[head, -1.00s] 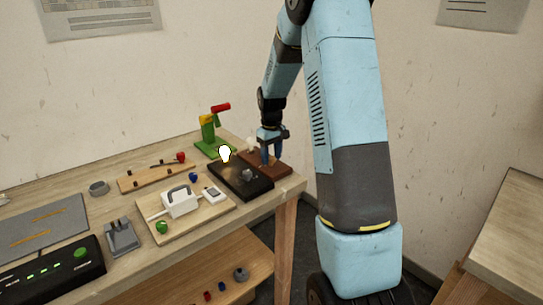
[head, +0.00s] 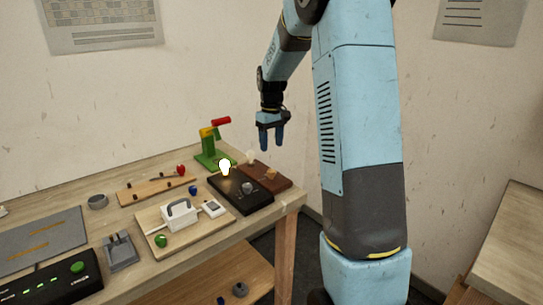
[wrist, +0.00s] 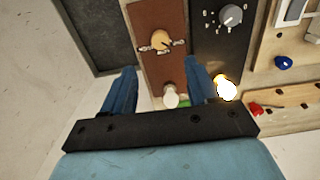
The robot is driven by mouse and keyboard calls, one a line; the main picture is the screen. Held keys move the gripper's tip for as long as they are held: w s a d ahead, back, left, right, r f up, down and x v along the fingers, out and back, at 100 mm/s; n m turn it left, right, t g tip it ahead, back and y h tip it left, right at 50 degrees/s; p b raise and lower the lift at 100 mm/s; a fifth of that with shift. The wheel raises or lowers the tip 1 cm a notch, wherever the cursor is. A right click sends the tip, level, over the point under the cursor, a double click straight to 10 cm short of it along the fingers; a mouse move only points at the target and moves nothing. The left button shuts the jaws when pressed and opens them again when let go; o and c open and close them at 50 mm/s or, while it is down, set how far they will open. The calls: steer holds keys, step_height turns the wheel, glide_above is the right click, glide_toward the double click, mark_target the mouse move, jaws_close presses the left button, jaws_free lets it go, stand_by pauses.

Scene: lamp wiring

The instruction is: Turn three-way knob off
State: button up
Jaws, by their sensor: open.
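A brown box (head: 281,184) carries a tan knob (head: 270,175) with pale labels around it and an unlit white bulb (head: 251,157). The wrist view shows this knob (wrist: 161,40) and bulb (wrist: 170,97) too. Beside it, a black box (head: 240,204) carries a grey knob (head: 248,188) with several marks and a glowing bulb (head: 224,167). The wrist view shows the grey knob (wrist: 231,15) and lit bulb (wrist: 225,90). I cannot tell for certain which knob is the three-way one. My gripper (head: 271,148) is open and empty, pointing down, above the brown box and touching nothing.
A green stand with a red top (head: 212,145) is behind the boxes. A wooden board with a white padlock-like block (head: 180,216) lies to the left of the black box. The table's right edge is close to the brown box; the air around my gripper is clear.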

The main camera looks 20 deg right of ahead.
steer(key=shift+r, duration=1.6)
steer(key=s+a+r+m+t, duration=0.1)
steer(key=s+a+r, duration=0.3)
steer(key=s, duration=0.5)
steer(key=s+a+r+m+t, duration=0.1)
steer(key=s+a+r+t, duration=0.1)
steer(key=s+r, duration=0.5)
steer(key=s+a+f+t, duration=0.1)
steer(key=s, duration=0.8)
steer(key=s+a+f+m+t, duration=0.1)
steer(key=s, duration=0.8)
steer(key=shift+s+a+f+m+t, duration=0.15)
steer(key=shift+s+a+m+t, duration=0.15)
steer(key=shift+a, duration=0.1)
